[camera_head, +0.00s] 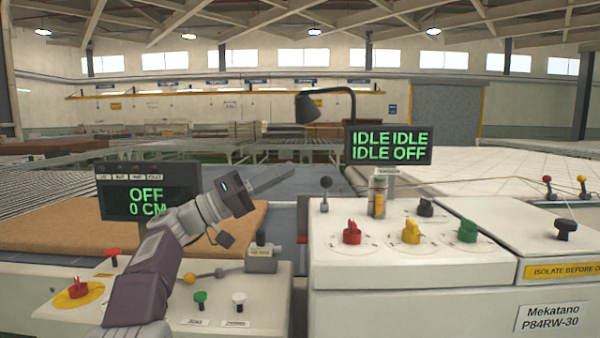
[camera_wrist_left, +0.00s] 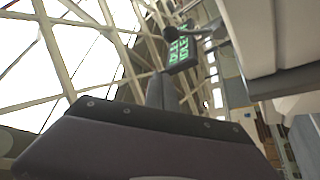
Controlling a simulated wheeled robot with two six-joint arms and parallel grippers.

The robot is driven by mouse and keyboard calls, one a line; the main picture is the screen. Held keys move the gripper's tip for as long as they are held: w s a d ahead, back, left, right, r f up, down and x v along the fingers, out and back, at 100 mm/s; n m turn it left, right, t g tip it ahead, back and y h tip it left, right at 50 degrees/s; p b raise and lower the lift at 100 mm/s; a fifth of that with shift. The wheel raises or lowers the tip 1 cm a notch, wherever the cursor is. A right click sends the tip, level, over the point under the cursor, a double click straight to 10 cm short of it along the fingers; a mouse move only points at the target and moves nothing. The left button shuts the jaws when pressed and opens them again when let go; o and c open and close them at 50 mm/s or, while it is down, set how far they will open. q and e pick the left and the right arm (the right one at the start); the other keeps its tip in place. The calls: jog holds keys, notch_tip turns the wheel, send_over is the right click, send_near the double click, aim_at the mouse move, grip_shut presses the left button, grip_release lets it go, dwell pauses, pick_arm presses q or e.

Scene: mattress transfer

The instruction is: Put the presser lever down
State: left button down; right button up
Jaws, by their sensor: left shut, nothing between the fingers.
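The name "presser" is not readable on any lever, so I cannot tell which one it marks. An upright lever with a black ball knob (camera_head: 326,183) stands at the back left of the right white console. A lever with a yellow ball knob (camera_head: 190,278) lies low on the left console, partly behind my arm. My left gripper (camera_head: 291,171) is shut and empty, raised above the gap between the consoles, pointing right and apart from both levers. Its closed fingers (camera_wrist_left: 164,90) also show in the left wrist view. My right gripper is not in view.
A display reading OFF 0 CM (camera_head: 150,191) stands behind my left arm. Another display (camera_head: 388,145) rises above red, yellow and green knobs on the right console. A black lamp (camera_head: 308,106) hangs behind. Red-knobbed (camera_head: 547,180) and yellow-knobbed (camera_head: 581,180) levers stand far right.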

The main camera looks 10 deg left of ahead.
pick_arm(q)
jog(key=v, duration=0.3)
jog(key=shift+a+f, duration=0.15)
jog(key=shift+a, duration=0.05)
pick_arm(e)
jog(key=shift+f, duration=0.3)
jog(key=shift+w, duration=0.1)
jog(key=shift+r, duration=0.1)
